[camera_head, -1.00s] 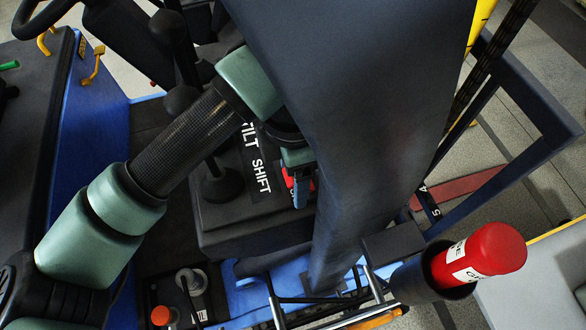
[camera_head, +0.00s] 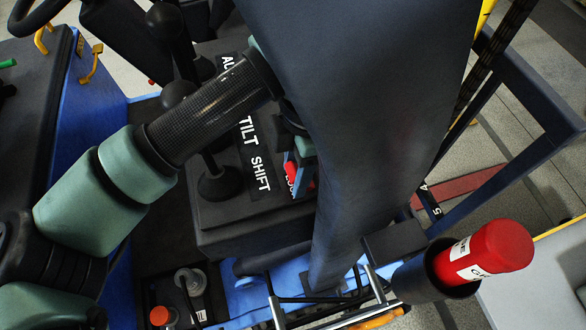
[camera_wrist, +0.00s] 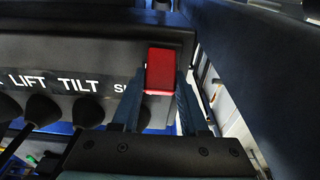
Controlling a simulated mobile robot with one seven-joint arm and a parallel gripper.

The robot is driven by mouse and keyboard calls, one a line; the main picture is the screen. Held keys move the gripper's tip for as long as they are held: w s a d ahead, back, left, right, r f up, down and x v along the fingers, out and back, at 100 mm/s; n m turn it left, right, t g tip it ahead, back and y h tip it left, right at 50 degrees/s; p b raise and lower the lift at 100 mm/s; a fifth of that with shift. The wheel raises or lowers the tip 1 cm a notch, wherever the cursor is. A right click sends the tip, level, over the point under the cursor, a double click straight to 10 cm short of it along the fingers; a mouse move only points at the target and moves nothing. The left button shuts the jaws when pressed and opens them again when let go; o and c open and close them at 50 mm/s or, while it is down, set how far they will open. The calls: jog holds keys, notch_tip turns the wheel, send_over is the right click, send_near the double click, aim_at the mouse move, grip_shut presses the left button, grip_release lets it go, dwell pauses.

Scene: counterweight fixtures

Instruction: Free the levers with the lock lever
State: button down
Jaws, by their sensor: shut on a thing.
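The red lock lever (camera_wrist: 160,72) stands at the right end of the black lever console (camera_wrist: 60,50) in the wrist view. My gripper (camera_wrist: 158,98) is shut on it, with one blue finger on each side. In the head view the red lever (camera_head: 292,172) shows partly beside my gripper (camera_head: 302,165), which the dark upright covers in part. Black levers with round knobs (camera_head: 178,95) rise from rubber boots (camera_head: 220,184) left of the TILT and SHIFT labels. In the wrist view their boots (camera_wrist: 88,110) stand in a row left of the lock lever.
A large dark upright (camera_head: 375,120) is close on the right of my gripper. A red extinguisher (camera_head: 490,250) sits in a black holder at lower right. A steering wheel (camera_head: 40,15) is at upper left.

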jog(key=y, duration=0.1)
jog(key=d+y, duration=0.1)
jog(key=g+y+b, duration=0.1)
jog(key=shift+w+d+r+y, duration=0.2)
jog(key=shift+w+r+y, duration=0.05)
jog(key=shift+r+y, duration=0.05)
jog(key=shift+w+d+g+y, duration=0.15)
jog(key=shift+d+g+y, duration=0.35)
jog(key=shift+y, duration=0.6)
jog(key=shift+c, duration=2.1)
grip_release()
jog(key=shift+f, duration=0.1)
